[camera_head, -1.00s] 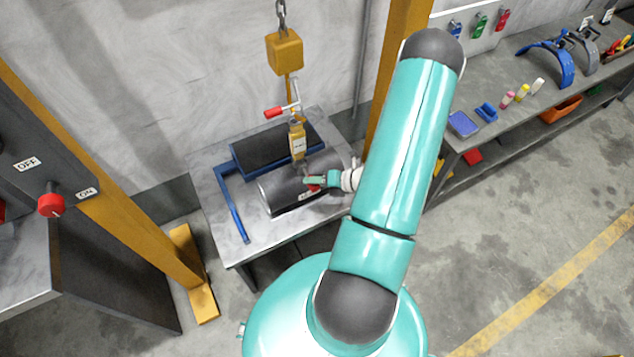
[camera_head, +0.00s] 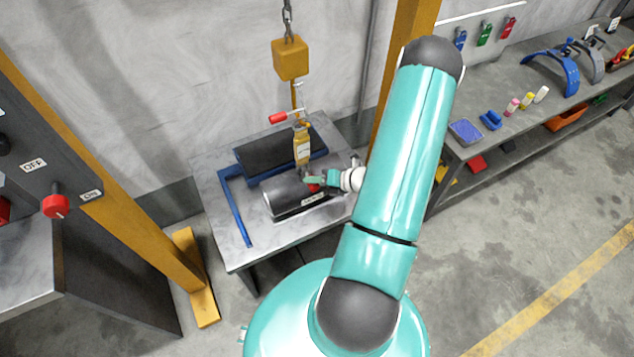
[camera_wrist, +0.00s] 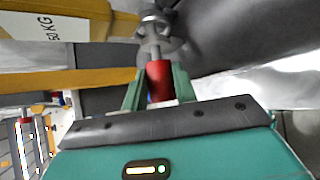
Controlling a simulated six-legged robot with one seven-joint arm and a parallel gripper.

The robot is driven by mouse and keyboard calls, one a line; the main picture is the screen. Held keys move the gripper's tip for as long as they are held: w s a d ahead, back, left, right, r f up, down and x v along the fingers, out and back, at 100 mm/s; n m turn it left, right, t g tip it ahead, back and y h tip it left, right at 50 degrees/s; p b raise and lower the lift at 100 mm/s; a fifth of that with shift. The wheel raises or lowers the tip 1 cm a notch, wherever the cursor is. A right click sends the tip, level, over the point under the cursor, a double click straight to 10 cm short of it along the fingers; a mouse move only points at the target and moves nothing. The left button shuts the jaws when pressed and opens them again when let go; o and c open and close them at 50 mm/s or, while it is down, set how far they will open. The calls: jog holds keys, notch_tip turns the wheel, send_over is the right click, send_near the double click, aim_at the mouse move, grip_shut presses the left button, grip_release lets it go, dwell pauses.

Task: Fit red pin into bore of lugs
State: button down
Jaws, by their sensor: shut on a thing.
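My gripper (camera_head: 318,181) is at the barrel's top, beneath the yellow hoist body (camera_head: 302,147). In the wrist view my gripper (camera_wrist: 160,88) is shut on the red pin (camera_wrist: 159,80), held between two green fingers. A grey metal shank runs from the red part up to round metal lugs (camera_wrist: 160,24). The shank's tip meets or overlaps the lugs; how deep it sits in the bore cannot be told. The near barrel (camera_head: 290,197) lies on its side on the metal table (camera_head: 225,245). In the head view the pin is mostly hidden by the fingers.
A second dark barrel (camera_head: 262,153) lies behind, in a blue frame (camera_head: 237,212). A chain with a yellow block (camera_head: 290,57) hangs above, with a red-handled lever (camera_head: 279,118). Yellow posts (camera_head: 390,75) stand near. A tool bench (camera_head: 500,130) is at right.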

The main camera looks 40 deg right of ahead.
jog(key=shift+w+d, duration=0.25)
jog(key=shift+w, duration=0.55)
jog(key=c, duration=1)
grip_release()
jog(key=shift+c, duration=0.2)
jog(key=v, duration=1.3)
jog(key=shift+s+r, duration=0.25)
jog(key=shift+d, duration=0.15)
